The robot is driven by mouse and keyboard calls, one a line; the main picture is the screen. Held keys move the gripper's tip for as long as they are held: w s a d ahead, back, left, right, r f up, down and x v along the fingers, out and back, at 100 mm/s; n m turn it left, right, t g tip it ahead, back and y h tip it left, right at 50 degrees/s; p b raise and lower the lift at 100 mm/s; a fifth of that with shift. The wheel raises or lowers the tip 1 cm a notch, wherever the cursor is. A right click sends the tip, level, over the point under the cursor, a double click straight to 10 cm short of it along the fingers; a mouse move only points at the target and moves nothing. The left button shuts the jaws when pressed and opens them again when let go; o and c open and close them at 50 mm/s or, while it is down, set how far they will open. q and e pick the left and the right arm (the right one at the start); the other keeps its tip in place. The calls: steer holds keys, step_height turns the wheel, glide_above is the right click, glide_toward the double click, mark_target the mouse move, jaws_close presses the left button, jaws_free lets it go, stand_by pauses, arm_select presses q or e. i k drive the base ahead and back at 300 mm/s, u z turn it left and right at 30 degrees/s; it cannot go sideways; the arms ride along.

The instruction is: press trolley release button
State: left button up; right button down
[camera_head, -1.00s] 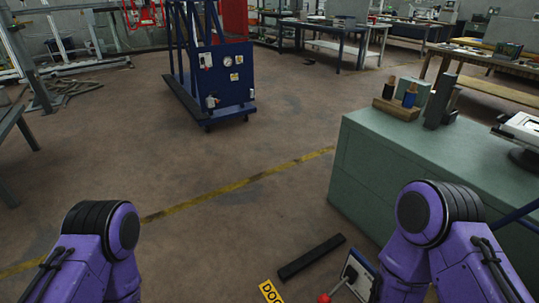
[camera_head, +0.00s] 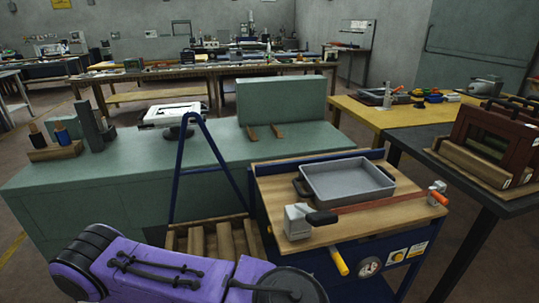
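A blue-framed trolley (camera_head: 258,212) with a wooden top stands close in front of me, right of the middle. A grey tray (camera_head: 345,180) sits on its top, with a red bar (camera_head: 385,203) in front of it. The trolley's front face has a yellow handle (camera_head: 339,261), a round gauge (camera_head: 369,267) and a small plate with a round yellow spot (camera_head: 397,255). I cannot tell whether this spot is the release button. One purple arm of mine reaches in at the bottom left. Neither gripper shows.
A green cabinet (camera_head: 60,195) stands behind the trolley, bearing a white device (camera_head: 175,114) and wooden blocks with bottles. A dark table (camera_head: 440,150) with framed pieces (camera_head: 495,140) stands close on the right. A yellow bench (camera_head: 385,118) is behind it.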

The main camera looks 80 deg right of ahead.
mark_target(396, 258)
steer(key=u, duration=1.3)
steer(key=i, duration=0.6)
steer(key=z, duration=2.45)
steer(key=k, duration=0.1)
steer(key=z, duration=1.65)
steer(key=i, duration=0.5)
steer(key=z, duration=1.25)
